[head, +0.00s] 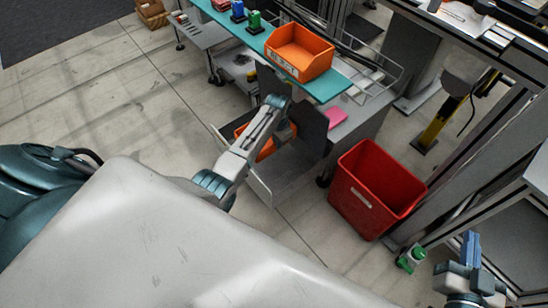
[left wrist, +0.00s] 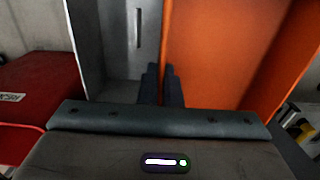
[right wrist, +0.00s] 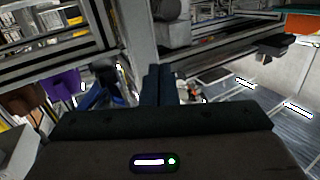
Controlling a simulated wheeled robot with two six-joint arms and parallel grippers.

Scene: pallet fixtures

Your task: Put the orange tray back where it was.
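One orange tray (head: 262,151) sits low in an open grey drawer, partly hidden by my left arm; its orange wall (left wrist: 220,55) fills the right of the left wrist view. My left gripper (head: 308,135) is down at this tray, its fingers hidden in the head view. In the left wrist view my left gripper (left wrist: 161,85) is nearly closed, with the tray's wall edge between its fingertips. A second orange tray (head: 299,52) stands on the teal shelf above. My right gripper (head: 470,248) is at the lower right, shut and empty in the right wrist view (right wrist: 159,85).
The grey drawer front (head: 259,188) stands close beside the held tray. The teal shelf (head: 333,86) overhangs the drawer. Floor to the left is clear.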

